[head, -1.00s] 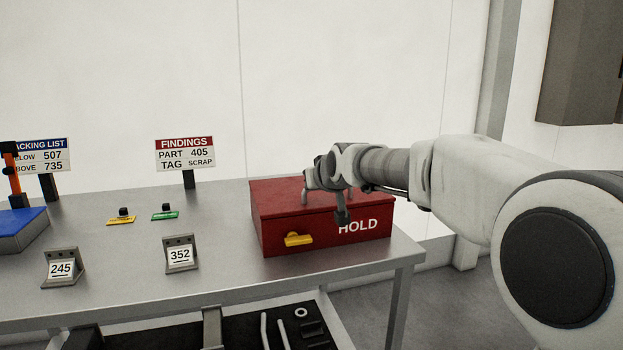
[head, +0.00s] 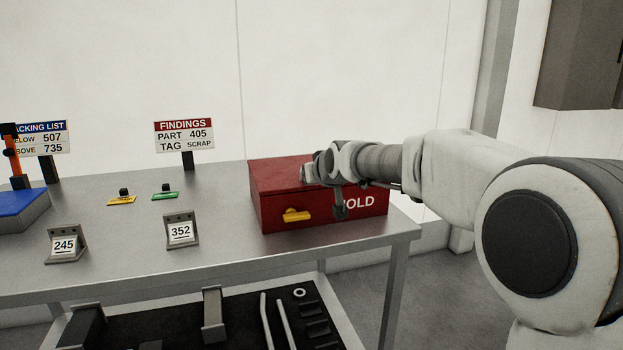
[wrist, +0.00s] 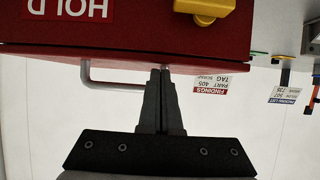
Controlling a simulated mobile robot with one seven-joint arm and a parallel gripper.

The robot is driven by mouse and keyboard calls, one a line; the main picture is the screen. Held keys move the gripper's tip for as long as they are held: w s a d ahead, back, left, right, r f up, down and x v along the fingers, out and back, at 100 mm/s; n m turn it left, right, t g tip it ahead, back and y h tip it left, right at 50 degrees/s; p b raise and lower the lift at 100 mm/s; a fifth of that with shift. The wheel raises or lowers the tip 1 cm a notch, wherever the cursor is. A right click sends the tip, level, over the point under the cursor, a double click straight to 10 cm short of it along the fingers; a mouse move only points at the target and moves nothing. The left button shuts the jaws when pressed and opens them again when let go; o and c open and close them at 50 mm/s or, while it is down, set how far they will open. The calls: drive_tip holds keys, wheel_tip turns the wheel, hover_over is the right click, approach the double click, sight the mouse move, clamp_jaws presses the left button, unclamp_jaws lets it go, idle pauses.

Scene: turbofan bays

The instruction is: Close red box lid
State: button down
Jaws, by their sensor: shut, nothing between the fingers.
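The red box (head: 275,213) stands at the right end of the grey bench. Its lid (head: 275,172) looks flat on the box, with no clear gap at the front. A yellow latch (head: 296,215) is on the front face, beside white HOLD lettering. In the wrist view the box (wrist: 120,42) fills the upper part, with the yellow latch (wrist: 205,9) near the top. My gripper (wrist: 163,70) is shut and empty, its tips at the lid's edge beside a pale bar handle (wrist: 100,84). Contact is hard to tell. In the head view my wrist hides the fingertips and part of the lid.
Two number stands, 245 (head: 66,245) and 352 (head: 181,231), are left of the box, with yellow (head: 121,200) and green (head: 165,196) tags behind. A FINDINGS sign (head: 184,135) stands at the back. A blue-topped block (head: 20,212) is far left. A black tray (head: 245,325) lies below.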

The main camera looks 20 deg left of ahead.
drive_tip(key=shift+r, duration=0.1)
wheel_tip(320, 180, up, 4)
drive_tip(key=p, duration=0.3)
drive_tip(key=s+d+f, duration=0.5)
drive_tip(key=s+f, duration=0.1)
drive_tip(key=s+d+r+m+g+h, duration=0.1)
drive_tip(key=s+d+m+h, duration=0.15)
drive_tip(key=s+d, duration=0.6)
drive_tip(key=s+d+m+h, duration=0.1)
drive_tip(key=s+d+h, duration=0.25)
drive_tip(key=d, duration=0.95)
drive_tip(key=s+d+f+m+g+h, duration=0.1)
drive_tip(key=s+d+f+m+g, duration=0.1)
drive_tip(key=s+d, duration=0.55)
drive_tip(key=s+d+f+m+g, duration=0.15)
drive_tip(key=s+d, duration=0.35)
drive_tip(key=s, duration=0.6)
wheel_tip(320, 180, up, 21)
drive_tip(key=p, duration=2.2)
drive_tip(key=shift+s, duration=0.3)
drive_tip(key=shift+a, duration=0.1)
